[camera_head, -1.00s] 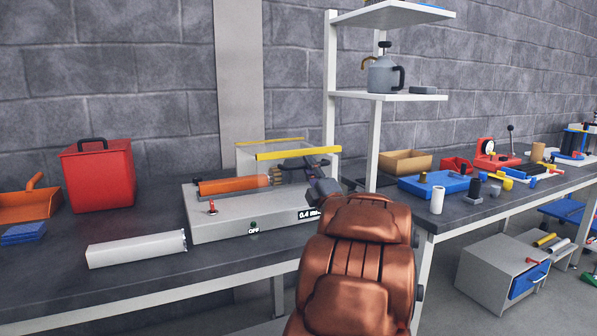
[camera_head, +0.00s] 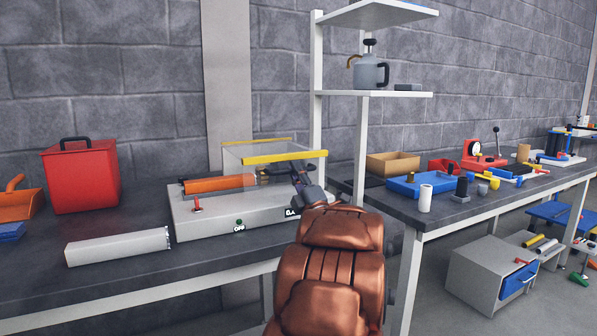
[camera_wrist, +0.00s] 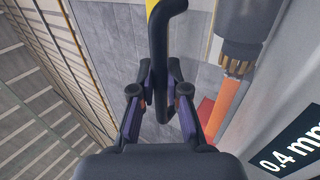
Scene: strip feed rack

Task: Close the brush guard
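The brush guard (camera_head: 246,157) is a clear cover with a yellow front bar (camera_head: 285,157) over the grey machine box (camera_head: 205,222). The bar is raised above the box top, so the guard stands partly open. A black curved handle (camera_wrist: 157,50) hangs from the yellow bar in the wrist view. My gripper (camera_wrist: 158,75) has one finger on each side of this handle, closed in against it. In the head view my gripper (camera_head: 299,180) is at the guard's right front, its fingertips partly hidden.
A long white block (camera_head: 117,246) lies left of the box on the dark bench, with a red bin (camera_head: 80,176) behind. A white shelf post (camera_head: 360,150) stands close right of the guard. A blue tray (camera_head: 420,185) is on the right bench.

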